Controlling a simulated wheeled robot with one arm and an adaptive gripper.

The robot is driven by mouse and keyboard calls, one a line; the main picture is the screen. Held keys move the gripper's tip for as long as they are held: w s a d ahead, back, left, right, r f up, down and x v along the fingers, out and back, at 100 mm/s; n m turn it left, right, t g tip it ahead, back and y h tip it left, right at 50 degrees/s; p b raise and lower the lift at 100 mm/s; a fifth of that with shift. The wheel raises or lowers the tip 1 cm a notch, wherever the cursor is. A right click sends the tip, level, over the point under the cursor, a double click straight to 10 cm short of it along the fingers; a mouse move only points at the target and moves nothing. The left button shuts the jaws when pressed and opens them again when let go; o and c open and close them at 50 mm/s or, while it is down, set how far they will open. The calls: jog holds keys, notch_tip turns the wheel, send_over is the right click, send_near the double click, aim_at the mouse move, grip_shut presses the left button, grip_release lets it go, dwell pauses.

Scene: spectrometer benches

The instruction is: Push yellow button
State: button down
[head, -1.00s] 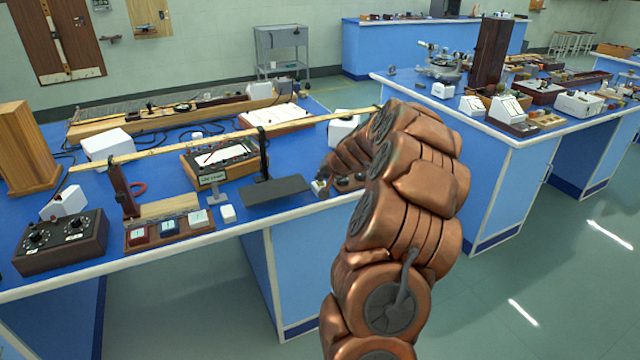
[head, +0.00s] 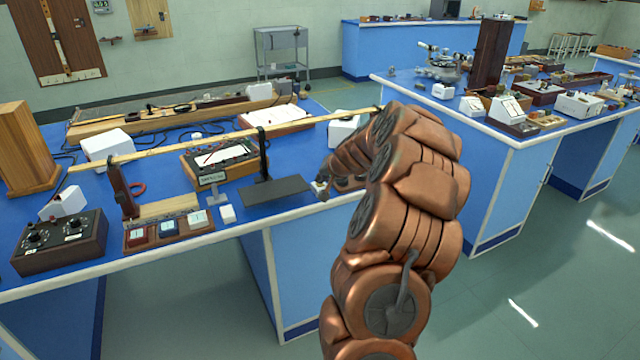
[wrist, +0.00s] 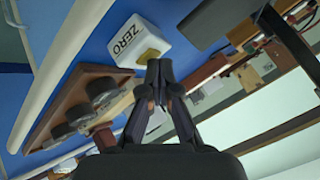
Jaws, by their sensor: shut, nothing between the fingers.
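The yellow button (wrist: 149,57) shows in the wrist view on the near face of a small white block (wrist: 136,38) marked ZERO. My gripper (wrist: 159,68) is shut and empty, its fingertips right at the button and covering part of it. I cannot tell whether they touch it or whether it is pressed in. In the head view my gripper (head: 322,188) is low at the front edge of the blue bench, small and partly hidden by my arm. The button cannot be made out there.
A wooden box with dark knobs (wrist: 58,131) lies beside the white block. A long wooden beam (head: 200,147) spans the bench (head: 70,265). The floor to the right is clear.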

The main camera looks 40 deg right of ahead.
aim_at(322, 185)
jog(key=shift+r, duration=0.1)
jog(key=shift+r+p, duration=0.4)
jog(key=shift+r, duration=0.35)
jog(key=shift+r, duration=0.1)
jog(key=shift+r+p, duration=1.3)
jog(key=shift+r, duration=1.15)
jog(key=shift+a, duration=0.1)
